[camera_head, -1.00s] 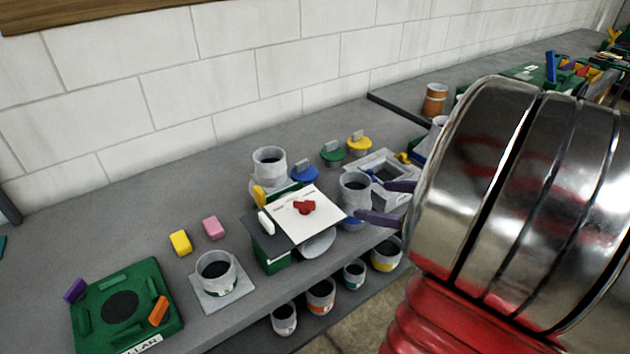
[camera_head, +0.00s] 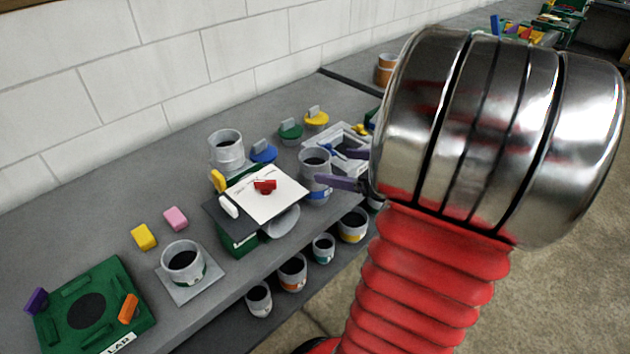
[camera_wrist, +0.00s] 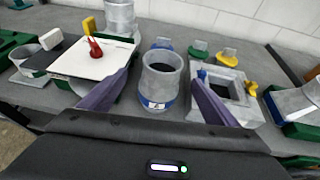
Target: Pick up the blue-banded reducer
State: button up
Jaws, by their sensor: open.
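The blue-banded reducer (camera_head: 314,162) is a grey metal sleeve with an open top and a blue band low on its side. It stands upright on the bench, right of the white sheet. My gripper (camera_head: 333,167) is open, its purple fingers reaching in from the right; the near finger crosses in front of the reducer's lower part. In the wrist view the reducer (camera_wrist: 162,82) shows between the two spread fingers, with a small label on its band. Gaps show on both sides there; how deep it sits between the fingers I cannot tell.
A white sheet (camera_head: 272,204) with a red piece lies left of the reducer. A grey square frame (camera_wrist: 232,92) stands close on the right. Another grey sleeve (camera_head: 226,148) and blue, green and yellow capped lids stand behind. Several pots (camera_head: 292,271) sit below the bench edge.

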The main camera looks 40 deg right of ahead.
aim_at(326, 164)
jog(key=shift+x, duration=2.2)
jog(key=shift+d+x, duration=0.15)
jog(key=shift+x, duration=1.15)
jog(key=shift+d+x, duration=0.15)
jog(key=shift+x, duration=1.15)
jog(key=shift+r, duration=0.1)
jog(key=shift+c, duration=0.6)
jog(key=c, duration=1.5)
jog(key=shift+c, duration=0.3)
jog(key=shift+r, duration=0.1)
